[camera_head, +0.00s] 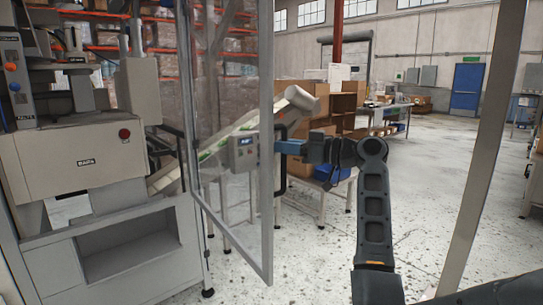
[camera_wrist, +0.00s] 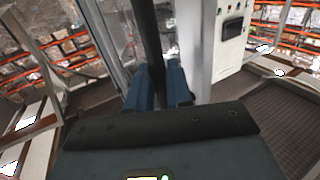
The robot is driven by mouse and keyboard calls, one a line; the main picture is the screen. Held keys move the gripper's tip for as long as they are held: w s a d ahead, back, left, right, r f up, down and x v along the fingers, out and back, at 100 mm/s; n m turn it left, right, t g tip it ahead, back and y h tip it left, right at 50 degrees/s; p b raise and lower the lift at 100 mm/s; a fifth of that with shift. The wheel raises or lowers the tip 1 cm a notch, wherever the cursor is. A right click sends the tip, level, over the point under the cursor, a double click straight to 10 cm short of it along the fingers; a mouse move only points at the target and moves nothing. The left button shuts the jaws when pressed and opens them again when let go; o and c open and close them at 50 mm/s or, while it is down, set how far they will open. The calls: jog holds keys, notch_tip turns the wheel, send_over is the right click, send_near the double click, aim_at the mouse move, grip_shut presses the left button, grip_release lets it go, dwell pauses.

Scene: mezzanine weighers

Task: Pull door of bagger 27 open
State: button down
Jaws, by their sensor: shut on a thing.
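The bagger door (camera_head: 236,145) is a tall clear panel in a grey metal frame, and it stands swung out from the bagger (camera_head: 85,150) at the left. My gripper (camera_head: 279,147) is at the door's outer edge, at about mid height. In the wrist view its two blue fingers (camera_wrist: 158,82) are shut on the dark vertical door handle (camera_wrist: 146,45). In the head view the handle (camera_head: 277,175) shows as a dark bar beside the frame, partly hidden by the fingers. The number of the bagger cannot be read clearly.
A small grey box (camera_head: 242,151) with a display shows by the door edge. A table (camera_head: 325,183) with cardboard boxes stands behind the door. A slanted metal post (camera_head: 482,150) rises at the right. Speckled floor (camera_head: 310,260) is open between door and post.

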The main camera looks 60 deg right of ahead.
jog(key=shift+w+d+r, duration=0.15)
jog(key=shift+w+d, duration=0.1)
jog(key=shift+w, duration=0.15)
jog(key=c, duration=1.2)
grip_release()
jog(key=shift+d, duration=0.1)
jog(key=shift+o, duration=0.2)
jog(key=s+d+b, duration=0.1)
jog(key=s, duration=0.7)
jog(key=shift+b, duration=0.3)
jog(key=shift+d, duration=0.15)
